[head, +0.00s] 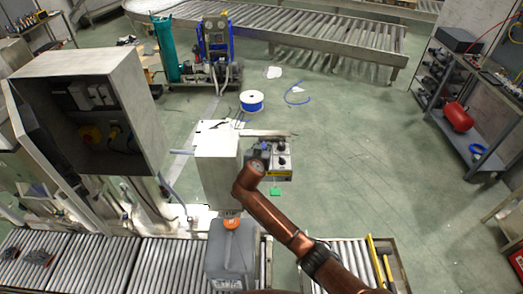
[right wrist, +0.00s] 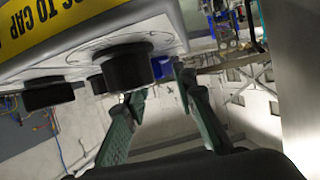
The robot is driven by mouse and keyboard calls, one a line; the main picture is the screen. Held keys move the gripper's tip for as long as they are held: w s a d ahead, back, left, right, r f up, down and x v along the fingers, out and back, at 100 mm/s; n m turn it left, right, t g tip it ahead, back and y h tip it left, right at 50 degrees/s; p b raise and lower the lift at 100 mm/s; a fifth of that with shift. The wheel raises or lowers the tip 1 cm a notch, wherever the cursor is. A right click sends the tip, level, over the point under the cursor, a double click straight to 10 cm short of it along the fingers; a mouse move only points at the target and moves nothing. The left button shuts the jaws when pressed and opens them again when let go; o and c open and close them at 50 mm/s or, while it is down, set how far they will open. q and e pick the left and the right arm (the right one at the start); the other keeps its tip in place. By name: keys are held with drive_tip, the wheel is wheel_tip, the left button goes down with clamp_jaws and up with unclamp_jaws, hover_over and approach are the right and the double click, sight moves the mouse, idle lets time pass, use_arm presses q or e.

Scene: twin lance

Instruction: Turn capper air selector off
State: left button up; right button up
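The capper control box (head: 279,174) is a small grey box with dark round knobs and a yellow label strip, right of the white cabinet in the head view. In the right wrist view its panel (right wrist: 85,57) fills the upper left, with black knobs; the nearest knob (right wrist: 127,67) is largest. I cannot read which one is the air selector. My right gripper (head: 264,152) is beside the box's left side. In the right wrist view its green fingers (right wrist: 160,86) are apart, with nothing seen between them; the tips are close to the nearest knob, contact unclear. My left gripper is out of view.
The white cabinet (head: 217,170) stands just left of my right gripper. A grey jug (head: 231,255) with an orange cap sits on the roller conveyor (head: 150,268) below. An open electrical enclosure (head: 85,110) is at left. The green floor to the right is mostly clear.

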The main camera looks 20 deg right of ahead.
drive_tip(key=v, duration=1.1)
drive_tip(key=shift+s+a, duration=0.1)
drive_tip(key=shift+s, duration=0.15)
